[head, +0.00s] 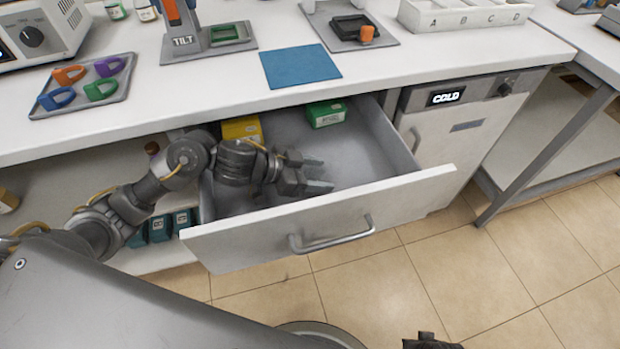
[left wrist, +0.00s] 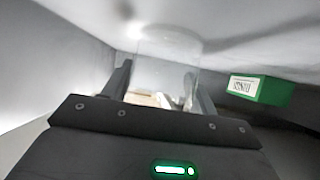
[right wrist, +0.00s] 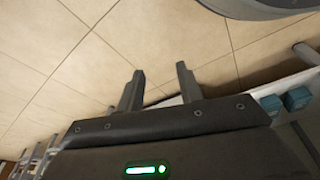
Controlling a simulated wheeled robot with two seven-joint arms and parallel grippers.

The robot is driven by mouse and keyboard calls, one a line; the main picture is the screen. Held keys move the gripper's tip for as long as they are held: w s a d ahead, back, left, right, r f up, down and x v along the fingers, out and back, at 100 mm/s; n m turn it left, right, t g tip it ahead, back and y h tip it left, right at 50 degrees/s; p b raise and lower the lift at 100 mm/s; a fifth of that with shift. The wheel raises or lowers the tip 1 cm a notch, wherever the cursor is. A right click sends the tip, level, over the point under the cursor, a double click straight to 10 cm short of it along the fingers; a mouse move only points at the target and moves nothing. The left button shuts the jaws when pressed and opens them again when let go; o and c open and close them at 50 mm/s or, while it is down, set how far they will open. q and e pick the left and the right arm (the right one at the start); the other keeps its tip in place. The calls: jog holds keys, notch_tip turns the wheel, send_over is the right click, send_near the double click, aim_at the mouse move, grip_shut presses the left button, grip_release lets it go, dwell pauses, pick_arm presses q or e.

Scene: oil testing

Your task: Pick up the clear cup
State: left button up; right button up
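The clear cup (left wrist: 167,48) shows faintly in the left wrist view, ahead of and between my left gripper's fingers. I cannot tell whether they touch it. My left gripper (head: 323,175) is low inside the open drawer (head: 352,140), its fingers spread and pointing right; they also stand apart in the left wrist view (left wrist: 157,72). I cannot make out the cup in the head view. My right gripper (right wrist: 160,70) is open and empty above the tiled floor; only a dark bit of it shows at the bottom edge of the head view.
A green box (head: 326,113) and a yellow box (head: 242,128) lie at the drawer's back. The drawer's front panel (head: 250,240) stands before my left gripper. The drawer's right part looks clear.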

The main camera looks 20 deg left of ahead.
pick_arm(q)
jog(key=c, duration=0.5)
jog(key=shift+o, duration=0.2)
pick_arm(e)
jog(key=shift+f, duration=0.1)
